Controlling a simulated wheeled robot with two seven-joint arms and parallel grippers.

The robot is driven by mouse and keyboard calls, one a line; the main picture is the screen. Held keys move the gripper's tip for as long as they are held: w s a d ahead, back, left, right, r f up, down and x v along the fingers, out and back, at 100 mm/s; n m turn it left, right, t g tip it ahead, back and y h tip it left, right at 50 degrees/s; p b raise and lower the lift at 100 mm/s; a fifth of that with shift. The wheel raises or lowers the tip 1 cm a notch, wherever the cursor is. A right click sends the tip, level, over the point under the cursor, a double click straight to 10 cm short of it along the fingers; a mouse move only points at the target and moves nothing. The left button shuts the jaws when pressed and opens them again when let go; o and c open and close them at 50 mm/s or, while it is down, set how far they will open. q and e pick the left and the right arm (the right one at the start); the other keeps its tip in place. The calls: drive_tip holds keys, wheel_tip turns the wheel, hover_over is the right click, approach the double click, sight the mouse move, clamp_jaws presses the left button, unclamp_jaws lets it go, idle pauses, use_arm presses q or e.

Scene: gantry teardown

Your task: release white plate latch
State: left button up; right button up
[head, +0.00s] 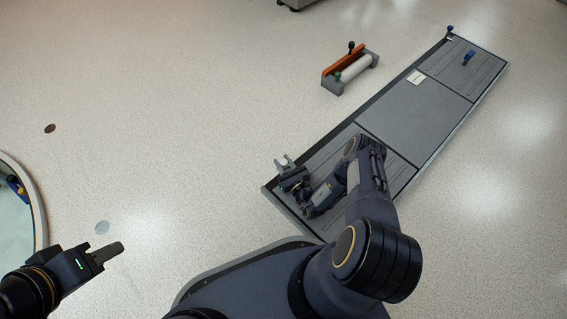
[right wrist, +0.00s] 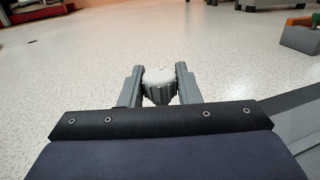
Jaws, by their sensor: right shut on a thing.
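A ribbed white knob (right wrist: 160,84) sits between the two fingers of my right gripper (right wrist: 160,88) in the right wrist view. The fingers press on it from both sides, and its lower part tapers down. In the head view my right gripper (head: 285,163) is at the near left end of the long grey bench (head: 404,113). I cannot make out the knob clearly there, nor which plate it belongs to. My left gripper (head: 104,256) is at the lower left, above bare floor and away from the bench. Its opening is unclear.
A grey stand with an orange bar and a white roller (head: 356,69) is on the floor left of the bench. A blue knob (head: 468,56) and a white label (head: 416,78) are on the bench. A round table (head: 39,207) is at the left edge. The floor between is mostly free.

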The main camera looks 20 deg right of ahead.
drive_tip(key=shift+d+y, duration=0.1)
drive_tip(key=shift+y, duration=0.2)
drive_tip(key=shift+n+g+y, duration=0.4)
drive_tip(key=shift+n+y, duration=1)
drive_tip(key=shift+y, duration=0.3)
drive_tip(key=shift+n+g+y, duration=1.1)
drive_tip(key=shift+n+y, duration=0.4)
drive_tip(key=shift+y, duration=0.7)
drive_tip(key=o, duration=1)
drive_tip(key=shift+c, duration=0.2)
drive_tip(key=shift+s, duration=0.1)
drive_tip(key=p+v, duration=0.1)
drive_tip(key=v, duration=0.6)
drive_tip(key=shift+d+p, duration=0.1)
drive_tip(key=shift+p, duration=0.3)
drive_tip(key=shift+s+d, duration=0.2)
drive_tip(key=shift+s, duration=0.05)
